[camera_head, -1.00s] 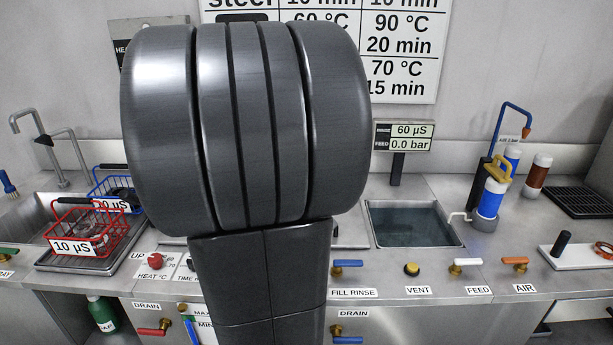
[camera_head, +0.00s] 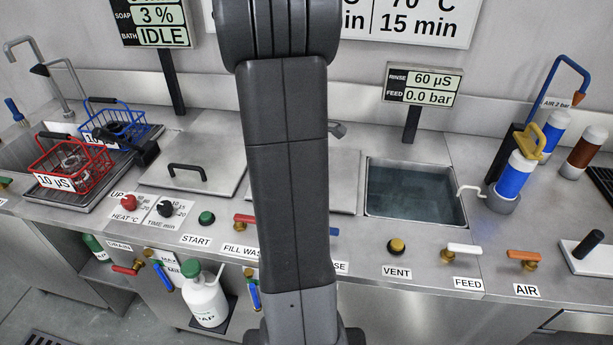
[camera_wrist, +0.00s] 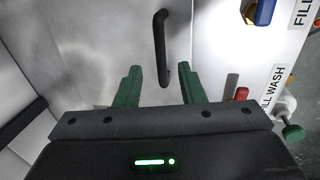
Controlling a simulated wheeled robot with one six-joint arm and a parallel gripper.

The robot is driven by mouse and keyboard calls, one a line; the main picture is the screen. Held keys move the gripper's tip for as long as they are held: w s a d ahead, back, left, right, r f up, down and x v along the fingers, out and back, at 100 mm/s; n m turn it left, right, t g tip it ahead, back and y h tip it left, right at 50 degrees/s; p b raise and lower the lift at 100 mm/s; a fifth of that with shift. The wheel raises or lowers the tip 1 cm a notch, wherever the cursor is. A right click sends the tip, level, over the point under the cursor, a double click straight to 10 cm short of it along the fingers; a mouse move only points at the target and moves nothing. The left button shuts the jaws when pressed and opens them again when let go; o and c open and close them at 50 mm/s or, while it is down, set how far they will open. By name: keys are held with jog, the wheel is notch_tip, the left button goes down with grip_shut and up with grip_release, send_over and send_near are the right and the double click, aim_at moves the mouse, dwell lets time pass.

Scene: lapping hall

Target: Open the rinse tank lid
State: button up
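The rinse tank lid (camera_head: 346,182) is a flat steel plate in the counter, mostly hidden behind my arm in the head view. In the wrist view a lid surface (camera_wrist: 118,50) carries a black bar handle (camera_wrist: 160,45), close to the FILL WASH label. My gripper (camera_wrist: 162,82) has two green fingers standing apart. The near end of the handle shows between the fingertips. I cannot tell whether the handle is at finger depth; no finger is seen closed on it. The head view does not clearly show the gripper.
Another steel lid with a black handle (camera_head: 187,170) lies to the left. An open basin of water (camera_head: 415,192) is to the right. Red (camera_head: 70,165) and blue (camera_head: 118,125) baskets stand far left. Valve levers, including the white feed lever (camera_head: 464,249), line the front edge.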

jog(key=f, duration=0.3)
jog(key=w+f, duration=0.1)
jog(key=f, duration=0.2)
jog(key=shift+w+d+f, duration=0.1)
jog(key=shift+f, duration=0.1)
grip_shut()
